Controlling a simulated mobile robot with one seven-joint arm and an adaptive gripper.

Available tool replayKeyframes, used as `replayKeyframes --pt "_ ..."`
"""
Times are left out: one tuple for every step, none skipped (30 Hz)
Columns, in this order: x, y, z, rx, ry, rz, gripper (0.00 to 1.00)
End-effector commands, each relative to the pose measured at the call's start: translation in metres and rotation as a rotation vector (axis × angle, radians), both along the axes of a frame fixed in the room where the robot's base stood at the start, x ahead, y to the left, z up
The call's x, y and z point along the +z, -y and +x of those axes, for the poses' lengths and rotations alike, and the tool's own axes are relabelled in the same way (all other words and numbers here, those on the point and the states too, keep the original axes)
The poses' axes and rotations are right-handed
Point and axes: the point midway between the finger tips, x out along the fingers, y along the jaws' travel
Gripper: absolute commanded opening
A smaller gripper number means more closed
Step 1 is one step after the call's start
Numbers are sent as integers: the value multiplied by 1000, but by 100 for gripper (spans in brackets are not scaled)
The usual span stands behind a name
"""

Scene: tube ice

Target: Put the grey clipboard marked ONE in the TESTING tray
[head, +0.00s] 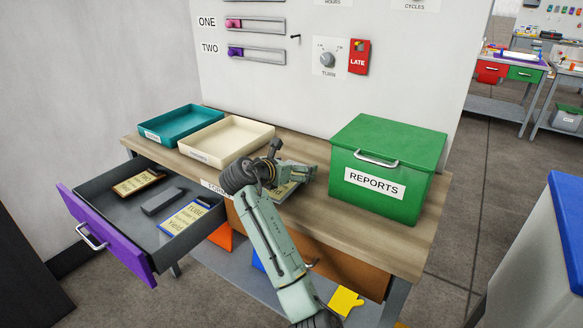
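A teal tray (207,115) and a cream tray (262,130) stand side by side at the back left of the wooden desk. Their front labels are too small to read, so I cannot tell which is TESTING. My gripper (311,172) is low over the desk, right of the cream tray. A flat item with a pale yellowish face (284,191), perhaps a clipboard, lies partly hidden under my arm and gripper. I cannot read a mark on it or tell whether the gripper touches it. The gripper's fingers are too small and turned away to judge.
A purple-fronted drawer (105,243) is open at the left, holding a brown-edged board (138,182), a grey block (162,201) and a blue-edged board (184,219). A green REPORTS box (391,141) stands on the desk's right. The desk's front right (350,228) is clear.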

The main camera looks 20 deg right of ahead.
Motion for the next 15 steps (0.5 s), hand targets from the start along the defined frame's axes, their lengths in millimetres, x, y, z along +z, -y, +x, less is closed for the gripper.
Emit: replayKeyframes --pt "3 0 0 1 2 -1 91" --pt "3 -2 -1 1 2 -1 91" --pt "4 -5 -3 2 3 0 91" --pt "6 -8 -5 2 3 0 91" --pt "7 -12 -7 3 4 -1 91" --pt "10 -17 -11 3 5 0 91" --pt "12 -22 -15 4 5 0 91" --pt "14 -26 -19 4 5 0 91" --pt "18 -33 -24 4 5 -1 91" --pt "21 -38 -28 4 5 -1 91" --pt "23 -43 -32 3 5 0 91" --pt "26 -49 -37 3 5 0 91" --pt "29 -54 -40 4 5 -1 91" --pt "31 -58 -44 2 4 -1 91" --pt "35 -64 -48 2 4 -1 91"
